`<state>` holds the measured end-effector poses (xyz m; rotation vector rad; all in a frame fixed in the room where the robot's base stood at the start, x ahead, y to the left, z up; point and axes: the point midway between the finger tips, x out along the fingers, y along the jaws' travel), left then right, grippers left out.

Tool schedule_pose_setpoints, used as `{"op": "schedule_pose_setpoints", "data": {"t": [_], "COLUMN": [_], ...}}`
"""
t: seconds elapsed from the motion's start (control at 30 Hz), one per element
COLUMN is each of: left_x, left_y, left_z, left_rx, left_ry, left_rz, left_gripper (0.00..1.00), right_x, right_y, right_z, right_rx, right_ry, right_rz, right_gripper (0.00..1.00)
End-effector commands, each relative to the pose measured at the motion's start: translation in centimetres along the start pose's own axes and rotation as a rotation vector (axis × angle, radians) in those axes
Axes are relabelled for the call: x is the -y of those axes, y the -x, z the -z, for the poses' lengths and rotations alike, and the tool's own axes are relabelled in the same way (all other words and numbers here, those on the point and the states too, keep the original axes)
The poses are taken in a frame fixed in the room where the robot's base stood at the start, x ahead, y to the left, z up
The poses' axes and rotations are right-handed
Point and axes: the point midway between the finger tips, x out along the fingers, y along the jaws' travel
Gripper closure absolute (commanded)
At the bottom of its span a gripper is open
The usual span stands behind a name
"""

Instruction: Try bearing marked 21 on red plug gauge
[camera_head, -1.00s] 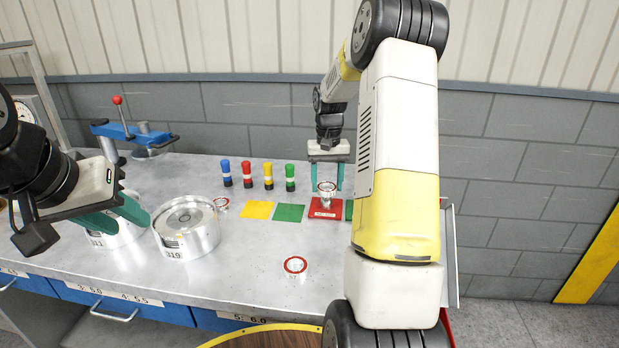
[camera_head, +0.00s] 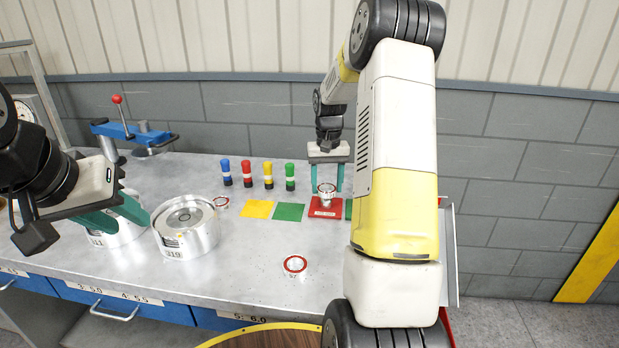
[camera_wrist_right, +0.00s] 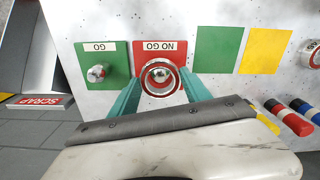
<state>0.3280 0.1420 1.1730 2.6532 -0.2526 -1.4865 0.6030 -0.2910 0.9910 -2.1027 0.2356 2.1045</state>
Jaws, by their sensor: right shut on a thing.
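My right gripper (camera_head: 325,178) is shut on a bearing (camera_head: 326,189), a silver ring with a red band, over the red NO GO plate (camera_head: 318,212). In the right wrist view the bearing (camera_wrist_right: 161,78) sits between the teal fingertips (camera_wrist_right: 160,95). The rounded tip of the red plug gauge (camera_wrist_right: 161,75) shows inside the bearing's bore, so the ring is around or directly above the plug; how far down it sits I cannot tell. Its number is not readable. My left gripper (camera_head: 122,218) is open and empty near the left cylinders.
Another red-banded bearing (camera_head: 295,265) lies at the front, one (camera_head: 221,202) farther back. A green GO plate (camera_wrist_right: 102,62) with its plug stands beside the red one. Colored markers (camera_head: 247,174), yellow (camera_head: 257,210) and green (camera_head: 289,212) squares, and a metal cylinder (camera_head: 187,238) are nearby.

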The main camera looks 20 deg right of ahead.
Motion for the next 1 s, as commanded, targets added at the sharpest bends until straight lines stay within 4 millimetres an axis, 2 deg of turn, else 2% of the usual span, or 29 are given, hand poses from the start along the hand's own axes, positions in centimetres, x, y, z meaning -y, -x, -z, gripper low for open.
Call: {"op": "schedule_pose_setpoints", "data": {"t": [0.4, 0.43, 0.53, 0.77, 0.87, 1.0], "left_x": [0.00, 0.00, 0.00, 0.00, 0.00, 0.00], "left_y": [0.00, 0.00, 0.00, 0.00, 0.00, 0.00], "left_z": [0.00, 0.00, 0.00, 0.00, 0.00, 0.00], "left_rx": [0.000, 0.000, 0.000, 0.000, 0.000, 0.000], "left_ry": [0.000, 0.000, 0.000, 0.000, 0.000, 0.000], "left_rz": [0.000, 0.000, 0.000, 0.000, 0.000, 0.000], "left_gripper": [0.64, 0.64, 0.64, 0.64, 0.64, 0.64], "right_x": [0.01, 0.01, 0.01, 0.01, 0.01, 0.01], "right_y": [-0.11, -0.11, -0.11, -0.12, -0.15, -0.15], "right_z": [0.03, 0.03, 0.02, 0.02, 0.00, 0.00], "right_rx": [-0.001, -0.001, -0.001, -0.001, 0.000, 0.000], "right_ry": [0.000, 0.000, 0.000, 0.000, 0.000, 0.000], "right_rz": [0.000, 0.000, 0.000, 0.000, 0.000, 0.000], "right_gripper": [0.94, 0.41, 0.21, 0.19, 0.01, 0.00]}}
